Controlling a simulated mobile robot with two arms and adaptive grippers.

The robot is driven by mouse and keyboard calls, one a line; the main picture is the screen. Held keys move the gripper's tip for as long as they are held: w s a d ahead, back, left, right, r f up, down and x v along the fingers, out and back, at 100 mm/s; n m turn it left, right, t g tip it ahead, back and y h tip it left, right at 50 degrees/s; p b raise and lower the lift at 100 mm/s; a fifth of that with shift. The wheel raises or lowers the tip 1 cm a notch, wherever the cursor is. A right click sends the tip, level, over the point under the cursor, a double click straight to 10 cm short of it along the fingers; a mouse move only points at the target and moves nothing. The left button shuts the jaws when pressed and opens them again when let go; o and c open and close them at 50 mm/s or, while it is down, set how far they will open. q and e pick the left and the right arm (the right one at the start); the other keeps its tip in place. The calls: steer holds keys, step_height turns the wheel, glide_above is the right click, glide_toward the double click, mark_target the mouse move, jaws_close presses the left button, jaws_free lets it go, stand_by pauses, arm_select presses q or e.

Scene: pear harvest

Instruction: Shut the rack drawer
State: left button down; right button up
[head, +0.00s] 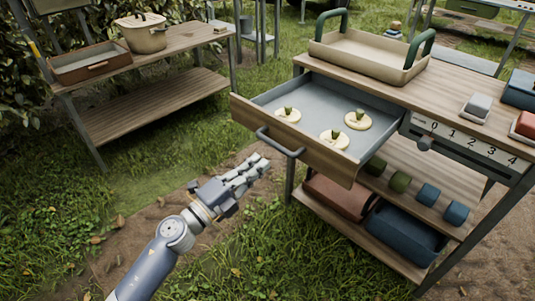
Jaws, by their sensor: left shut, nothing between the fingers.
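The rack drawer (287,147) stands pulled out of the wooden rack on the right. It has a wooden front, a grey inside and a dark bar handle (279,141) on its front. Several round cream-coloured pieces with green tops (334,138) lie in it. My left gripper (262,165) is shut and empty, in front of and a little below the drawer handle in the picture, apart from it. My right gripper is not in the view.
A beige tray with green handles (368,55) stands on the rack top. A scale numbered 0 to 4 (470,137) is right of the drawer. Another bench (170,45) stands at left. Open grass lies between.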

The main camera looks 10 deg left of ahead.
arm_select(q)
steer(key=shift+x, duration=2.1)
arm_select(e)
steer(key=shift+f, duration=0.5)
arm_select(q)
steer(key=shift+w, duration=0.1)
